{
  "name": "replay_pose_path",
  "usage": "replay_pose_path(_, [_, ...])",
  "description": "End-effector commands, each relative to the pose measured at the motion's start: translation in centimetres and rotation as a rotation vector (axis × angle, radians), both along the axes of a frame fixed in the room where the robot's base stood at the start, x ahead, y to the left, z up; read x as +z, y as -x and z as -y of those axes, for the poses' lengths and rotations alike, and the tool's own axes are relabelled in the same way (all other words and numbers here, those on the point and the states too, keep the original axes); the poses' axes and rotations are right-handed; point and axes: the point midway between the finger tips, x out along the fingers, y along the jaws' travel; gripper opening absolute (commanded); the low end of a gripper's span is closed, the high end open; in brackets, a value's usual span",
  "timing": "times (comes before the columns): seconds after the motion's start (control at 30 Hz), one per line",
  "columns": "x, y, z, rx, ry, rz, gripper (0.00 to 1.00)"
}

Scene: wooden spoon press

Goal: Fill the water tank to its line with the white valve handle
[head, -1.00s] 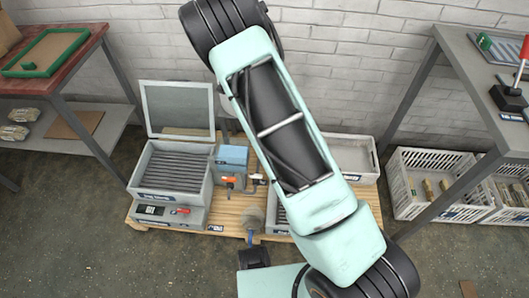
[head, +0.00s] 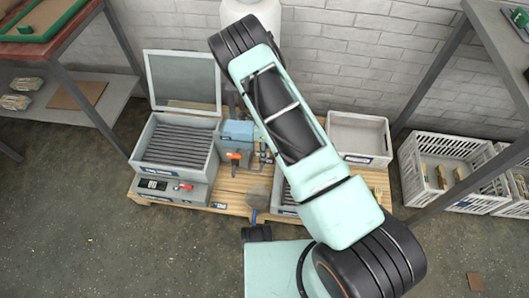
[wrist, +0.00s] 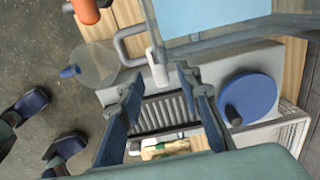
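A light blue tank (wrist: 200,14) fills the top of the wrist view. It is probably the blue box (head: 237,131) beside the lidded crate in the head view. Its fill line and water level cannot be made out. A small whitish handle (wrist: 157,70) hangs below the tank beside a bent grey pipe (wrist: 124,42) in the wrist view. My gripper (wrist: 158,80) is open, its two blue fingers apart. The whitish handle appears between or just beyond the fingertips; contact cannot be told. In the head view my arm hides the gripper.
An orange handle (wrist: 86,10) is close by at upper left. A blue wheel with a dark knob (wrist: 248,98) lies right of the fingers. A lidded grey crate (head: 178,147) and an empty grey tray (head: 358,134) share the pallet. White bins (head: 445,168) stand right.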

Motion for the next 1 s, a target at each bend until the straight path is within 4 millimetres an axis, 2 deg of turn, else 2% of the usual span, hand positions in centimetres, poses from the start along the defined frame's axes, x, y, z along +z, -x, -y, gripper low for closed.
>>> replay_pose_path(0.13, [-1.11,-0.02,-0.01,0.001,0.0,0.0,0.32])
replay_pose_path(0.43, [-1.21,-0.03,-0.03,0.001,0.0,0.0,0.32])
replay_pose_path(0.73, [-1.19,-0.02,-0.03,0.001,0.0,0.001,0.0])
replay_pose_path(0.9, [-1.21,-0.04,-0.02,0.011,-0.001,0.001,0.0])
replay_pose_path(1.0, [-1.29,-0.11,-0.06,0.075,-0.002,0.0,0.0])
